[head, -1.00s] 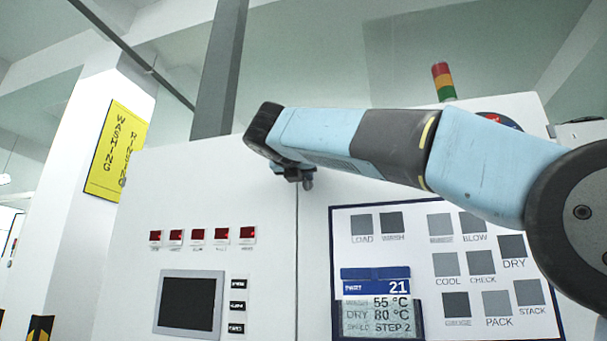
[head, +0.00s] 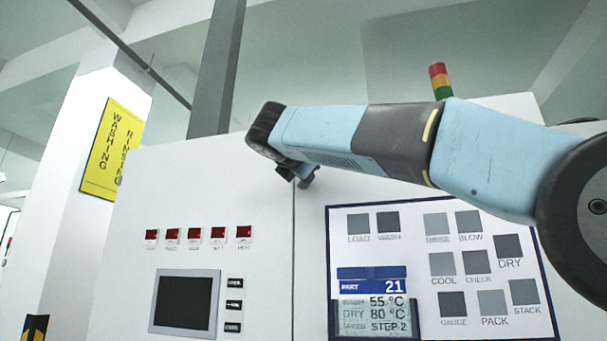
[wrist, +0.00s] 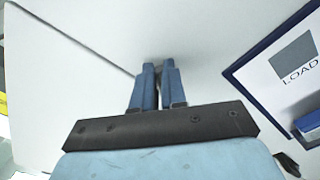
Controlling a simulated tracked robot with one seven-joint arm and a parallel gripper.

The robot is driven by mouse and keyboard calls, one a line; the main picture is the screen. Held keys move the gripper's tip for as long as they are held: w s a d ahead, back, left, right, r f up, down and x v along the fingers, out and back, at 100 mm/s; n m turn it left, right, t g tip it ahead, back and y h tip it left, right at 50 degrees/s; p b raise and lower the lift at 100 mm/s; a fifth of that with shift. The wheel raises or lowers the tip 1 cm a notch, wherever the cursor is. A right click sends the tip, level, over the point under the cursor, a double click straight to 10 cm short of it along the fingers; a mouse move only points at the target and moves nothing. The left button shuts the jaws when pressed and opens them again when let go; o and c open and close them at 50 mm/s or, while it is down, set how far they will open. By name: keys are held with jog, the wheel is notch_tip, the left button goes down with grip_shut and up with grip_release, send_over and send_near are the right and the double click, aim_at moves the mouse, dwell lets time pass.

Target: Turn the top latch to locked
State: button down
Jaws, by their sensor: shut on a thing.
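My gripper (head: 304,181) is at the upper part of the white cabinet front, close to the vertical seam between its panels. In the wrist view, its two blue fingers (wrist: 158,68) point at the white surface and are close together, shut on the top latch. The latch is almost wholly hidden between the fingers; only a small grey-dark bit shows at their tips. I cannot tell from the frames which way the latch is turned.
The white cabinet (head: 200,190) carries a dark screen (head: 185,303) and a row of red indicators (head: 198,235) at lower left. A blue-framed board (head: 440,270) with grey squares lies right of the seam. A yellow sign (head: 112,148) hangs at far left.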

jog(key=shift+d+f+m, duration=0.15)
jog(key=shift+m, duration=0.8)
jog(key=shift+d+f+m, duration=0.1)
jog(key=shift+f+m, duration=0.05)
jog(key=shift+m, duration=0.8)
jog(key=c, duration=1.2)
grip_release()
jog(key=shift+s, duration=0.1)
jog(key=v, duration=1.3)
jog(key=shift+s+a, duration=0.15)
jog(key=shift+s, duration=0.2)
